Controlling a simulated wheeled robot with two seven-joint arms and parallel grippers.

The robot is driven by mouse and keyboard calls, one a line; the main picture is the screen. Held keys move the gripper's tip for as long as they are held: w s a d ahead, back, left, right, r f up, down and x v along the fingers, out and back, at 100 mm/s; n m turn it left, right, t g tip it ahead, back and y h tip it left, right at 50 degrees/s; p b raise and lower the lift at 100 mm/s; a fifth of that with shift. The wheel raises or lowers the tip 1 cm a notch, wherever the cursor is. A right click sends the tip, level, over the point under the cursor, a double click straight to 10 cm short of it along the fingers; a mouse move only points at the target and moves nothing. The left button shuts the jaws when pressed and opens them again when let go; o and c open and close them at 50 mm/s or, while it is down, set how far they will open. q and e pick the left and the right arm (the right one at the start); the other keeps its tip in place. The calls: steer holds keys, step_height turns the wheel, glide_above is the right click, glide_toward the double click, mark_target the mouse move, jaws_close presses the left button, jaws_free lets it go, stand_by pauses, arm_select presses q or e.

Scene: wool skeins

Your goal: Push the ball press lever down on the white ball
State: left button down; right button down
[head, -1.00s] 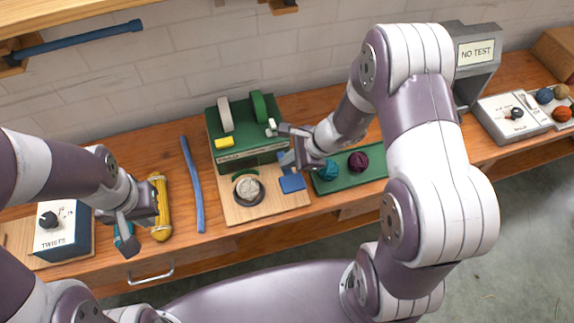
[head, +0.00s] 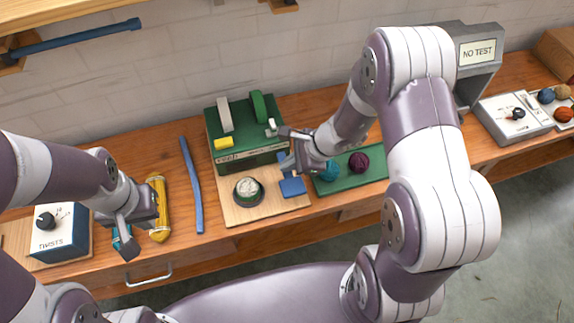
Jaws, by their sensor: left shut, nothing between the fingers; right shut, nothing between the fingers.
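The white ball (head: 247,190), with some greenish marks on it, sits in a dark round holder on a pale wooden board (head: 232,215). A blue pad (head: 292,187) lies to the right of the ball. I cannot tell for sure which part is the press lever. My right gripper (head: 284,132) is shut and empty, close beside the white knob; contact is unclear. My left gripper (head: 125,240) is shut and empty, far left of the ball.
A yellow skein (head: 158,208) and a blue rod (head: 192,180) lie left of the board.

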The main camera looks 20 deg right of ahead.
steer(key=shift+w+r+p, duration=0.25)
steer(key=shift+r+p, duration=0.4)
steer(key=shift+r, duration=0.1)
steer(key=shift+w+r+p, duration=0.2)
steer(key=shift+r+p, duration=0.45)
steer(key=shift+r, duration=0.05)
steer(key=r+p, duration=0.1)
steer(key=w+r+p, duration=0.1)
steer(key=r+p, duration=0.2)
steer(key=shift+w+r, duration=0.3)
steer(key=shift+r, duration=0.1)
